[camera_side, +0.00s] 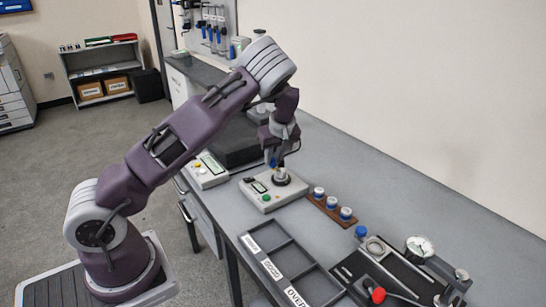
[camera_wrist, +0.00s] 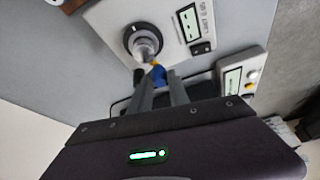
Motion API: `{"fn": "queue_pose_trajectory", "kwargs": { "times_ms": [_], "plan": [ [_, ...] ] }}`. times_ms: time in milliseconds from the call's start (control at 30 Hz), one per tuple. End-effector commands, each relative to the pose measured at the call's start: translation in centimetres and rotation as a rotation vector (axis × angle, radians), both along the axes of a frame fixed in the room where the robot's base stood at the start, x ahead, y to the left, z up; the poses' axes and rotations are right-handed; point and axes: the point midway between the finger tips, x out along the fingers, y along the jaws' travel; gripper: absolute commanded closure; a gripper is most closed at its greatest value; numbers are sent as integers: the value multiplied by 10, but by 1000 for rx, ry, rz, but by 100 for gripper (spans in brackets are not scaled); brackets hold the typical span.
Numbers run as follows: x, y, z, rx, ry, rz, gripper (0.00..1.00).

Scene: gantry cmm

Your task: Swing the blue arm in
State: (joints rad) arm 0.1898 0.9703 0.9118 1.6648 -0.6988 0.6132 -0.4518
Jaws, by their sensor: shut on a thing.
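A light grey instrument box (camera_side: 263,196) with a display and a green button stands on the bench. It carries a dark round seat with a metal post (camera_wrist: 146,42), which shows at the upper middle of the wrist view. The small blue arm (camera_wrist: 158,76), with a yellow-orange bit at its end, lies beside the post; a bit of blue (camera_side: 273,162) also shows in the side view. My gripper (camera_wrist: 160,84) is shut on the blue arm, just above the box. The fingers hide part of the blue arm, and I cannot tell whether its end touches the post.
A second box with buttons (camera_side: 207,170) stands to the left. A brown rack with several white, blue-topped pieces (camera_side: 332,207) lies to the right. A labelled tray (camera_side: 275,262) and a dial-gauge fixture (camera_side: 419,248) are nearer the front. Bare bench lies along the wall.

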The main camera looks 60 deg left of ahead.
Motion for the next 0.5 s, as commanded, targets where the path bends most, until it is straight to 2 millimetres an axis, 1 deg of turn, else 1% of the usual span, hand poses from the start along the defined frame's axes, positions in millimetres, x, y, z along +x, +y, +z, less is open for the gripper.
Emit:
{"fn": "queue_pose_trajectory", "kwargs": {
  "times_ms": [100,133,200,233,500],
  "plan": [
    [0,-2,-1,-4,1,-2,100],
    [0,-2,-1,-4,1,-2,76],
    [0,-2,-1,-4,1,-2,63],
    [0,-2,-1,-4,1,-2,58],
    [0,-1,0,-2,0,-2,58]
  ]
}}
